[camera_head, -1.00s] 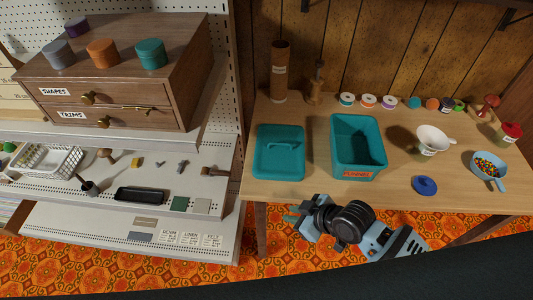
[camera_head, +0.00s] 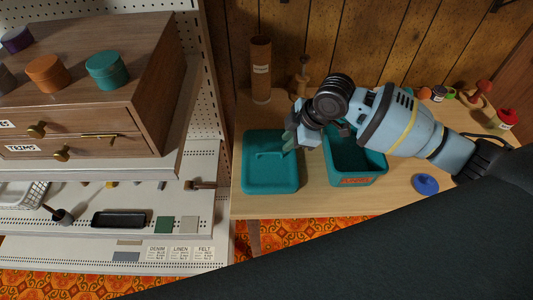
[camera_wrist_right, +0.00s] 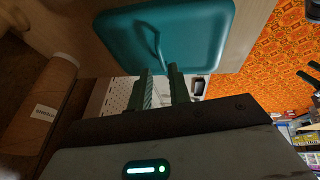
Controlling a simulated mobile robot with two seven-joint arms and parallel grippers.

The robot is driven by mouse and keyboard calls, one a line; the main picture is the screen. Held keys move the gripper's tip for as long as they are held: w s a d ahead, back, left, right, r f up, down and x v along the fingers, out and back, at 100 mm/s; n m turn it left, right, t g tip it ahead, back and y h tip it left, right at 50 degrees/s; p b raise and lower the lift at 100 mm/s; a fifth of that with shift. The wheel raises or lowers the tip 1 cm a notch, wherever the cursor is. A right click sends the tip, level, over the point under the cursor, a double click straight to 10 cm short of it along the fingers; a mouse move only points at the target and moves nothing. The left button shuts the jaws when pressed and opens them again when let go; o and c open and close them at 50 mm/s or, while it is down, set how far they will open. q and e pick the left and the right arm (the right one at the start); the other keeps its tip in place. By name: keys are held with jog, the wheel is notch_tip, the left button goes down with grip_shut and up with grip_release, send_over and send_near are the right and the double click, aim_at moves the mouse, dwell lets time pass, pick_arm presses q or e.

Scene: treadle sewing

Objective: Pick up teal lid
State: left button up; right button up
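The teal lid (camera_head: 270,177) lies flat on the wooden table, a square plate with a raised bar handle (camera_head: 272,155) near its far side. The lid (camera_wrist_right: 190,40) and its handle (camera_wrist_right: 152,40) also show in the right wrist view, just beyond the fingertips. My right gripper (camera_head: 289,142) is above the lid's far right corner. Its two green fingers (camera_wrist_right: 160,68) stand apart with nothing between them. The teal bin (camera_head: 372,176) stands to the right of the lid, partly hidden by my right arm. My left gripper is not in view.
A brown cylinder (camera_head: 260,70) and a wooden spindle (camera_head: 300,77) stand behind the lid. A blue lid (camera_head: 425,184) lies right of the bin. A shelf unit with a drawer cabinet (camera_head: 100,130) is at the left. The table in front of the teal lid is clear.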

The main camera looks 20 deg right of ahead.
aim_at(274, 153)
jog(key=shift+x, duration=1)
jog(key=shift+a+b+x, duration=0.15)
jog(key=shift+x, duration=1.3)
jog(key=shift+a+b+x, duration=0.15)
jog(key=shift+x, duration=1.25)
jog(key=shift+w+r, duration=0.15)
jog(key=shift+r, duration=0.05)
grip_shut()
